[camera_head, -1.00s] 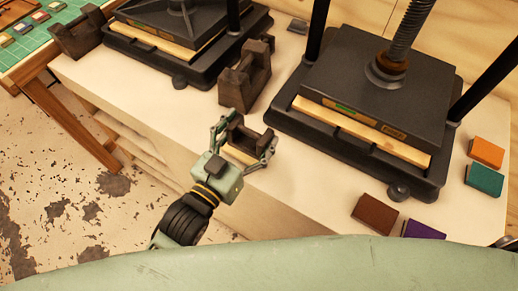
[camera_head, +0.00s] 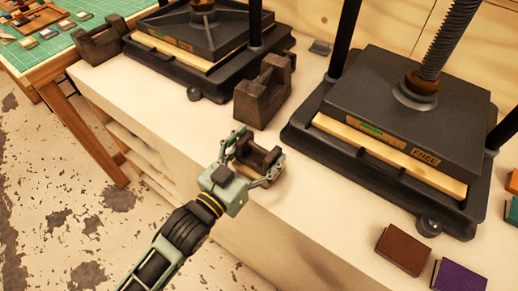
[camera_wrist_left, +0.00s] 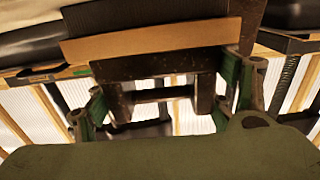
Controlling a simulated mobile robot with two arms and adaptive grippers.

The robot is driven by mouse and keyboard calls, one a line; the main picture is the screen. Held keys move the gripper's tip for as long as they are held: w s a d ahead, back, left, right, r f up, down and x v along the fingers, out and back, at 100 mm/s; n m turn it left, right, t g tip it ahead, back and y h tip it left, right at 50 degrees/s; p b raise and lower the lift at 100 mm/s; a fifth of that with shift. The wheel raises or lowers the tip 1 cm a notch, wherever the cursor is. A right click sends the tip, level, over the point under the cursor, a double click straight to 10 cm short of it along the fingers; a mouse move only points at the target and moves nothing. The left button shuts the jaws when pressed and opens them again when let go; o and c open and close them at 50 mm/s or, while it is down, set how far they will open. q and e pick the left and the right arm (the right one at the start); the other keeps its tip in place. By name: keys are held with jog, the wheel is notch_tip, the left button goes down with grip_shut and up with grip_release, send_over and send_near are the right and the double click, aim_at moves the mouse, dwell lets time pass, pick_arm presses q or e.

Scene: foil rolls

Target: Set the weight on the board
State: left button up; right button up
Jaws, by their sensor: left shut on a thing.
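My left gripper (camera_head: 250,166) is shut on a small dark brown weight (camera_head: 262,154) with a bar handle, near the bench's front edge. In the left wrist view the weight (camera_wrist_left: 152,72) sits between the green fingers, its handle bar toward the camera. I cannot tell whether weight and board touch. My right gripper is not in view.
A black press (camera_head: 400,105) stands at right and another (camera_head: 200,45) at back left. Larger dark weights stand behind my gripper (camera_head: 262,95) and at far left (camera_head: 100,42). Brown (camera_head: 403,249) and purple (camera_head: 459,275) blocks lie at front right. Bench (camera_head: 170,105) left of my gripper is clear.

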pick_arm(q)
jog(key=shift+r, duration=0.35)
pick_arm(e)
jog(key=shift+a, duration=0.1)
pick_arm(q)
jog(key=shift+f, duration=0.2)
jog(key=o, duration=2.1)
jog(key=shift+f, duration=0.25)
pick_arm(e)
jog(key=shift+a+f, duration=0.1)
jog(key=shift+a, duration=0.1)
pick_arm(q)
jog(key=shift+s+r, duration=0.1)
jog(key=shift+r, duration=0.05)
jog(key=b+v, duration=0.2)
jog(key=v, duration=1)
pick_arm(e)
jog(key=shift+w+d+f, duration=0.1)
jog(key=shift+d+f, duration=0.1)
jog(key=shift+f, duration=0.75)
